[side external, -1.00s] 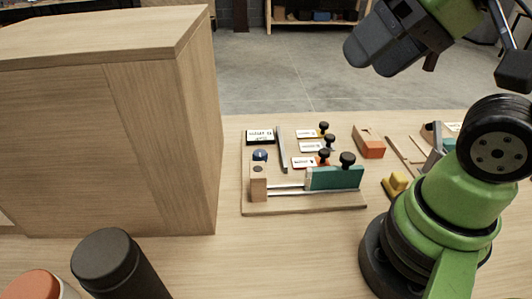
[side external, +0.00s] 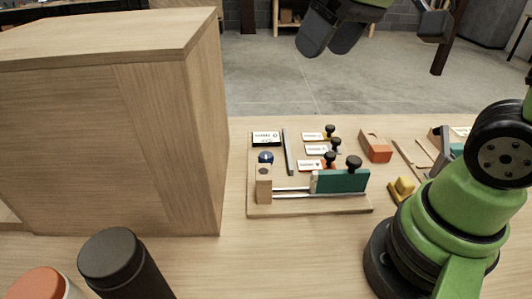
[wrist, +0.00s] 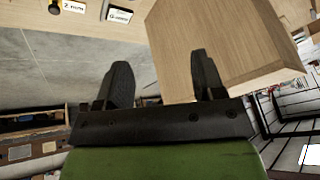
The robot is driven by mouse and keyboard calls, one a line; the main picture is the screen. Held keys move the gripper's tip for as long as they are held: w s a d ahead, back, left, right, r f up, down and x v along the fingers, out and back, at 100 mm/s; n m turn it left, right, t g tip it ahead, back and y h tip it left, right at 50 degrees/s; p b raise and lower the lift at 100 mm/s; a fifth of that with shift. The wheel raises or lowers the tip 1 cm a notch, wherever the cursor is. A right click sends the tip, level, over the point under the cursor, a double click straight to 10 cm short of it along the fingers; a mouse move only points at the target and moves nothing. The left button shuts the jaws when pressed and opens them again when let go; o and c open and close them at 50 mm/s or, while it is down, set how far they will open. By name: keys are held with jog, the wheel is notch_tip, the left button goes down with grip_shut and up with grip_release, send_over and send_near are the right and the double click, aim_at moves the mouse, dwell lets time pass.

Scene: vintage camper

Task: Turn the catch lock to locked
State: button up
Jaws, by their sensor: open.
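The front one is a teal block (side external: 342,181) with a black knob (side external: 354,162), at the right end of metal rails. A wooden end block (side external: 264,184) stands at the rails' left end, with a gap between. The label text is too small to read, so I cannot tell which piece is the catch lock. My gripper (side external: 330,38) is open and empty, high above and behind the board; its fingers show in the wrist view (wrist: 162,78).
A large wooden box (side external: 120,130) stands left of the board. A black cylinder (side external: 122,262) and an orange-topped one (side external: 40,284) stand at the front left. An orange block (side external: 375,146) and a yellow piece (side external: 402,189) lie to the right.

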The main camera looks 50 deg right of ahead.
jog(key=w+d+f+n+g, duration=0.1)
jog(key=w+f+n+g, duration=0.15)
jog(key=w, duration=0.35)
jog(key=n+g, duration=0.3)
jog(key=n, duration=0.2)
send_over(266, 155)
notch_tip(266, 155, down, 17)
jog(key=shift+h, duration=0.5)
notch_tip(266, 155, down, 10)
jog(key=shift+f, duration=0.1)
jog(key=shift+c, duration=0.4)
jog(key=c, duration=0.9)
jog(key=shift+o, duration=0.2)
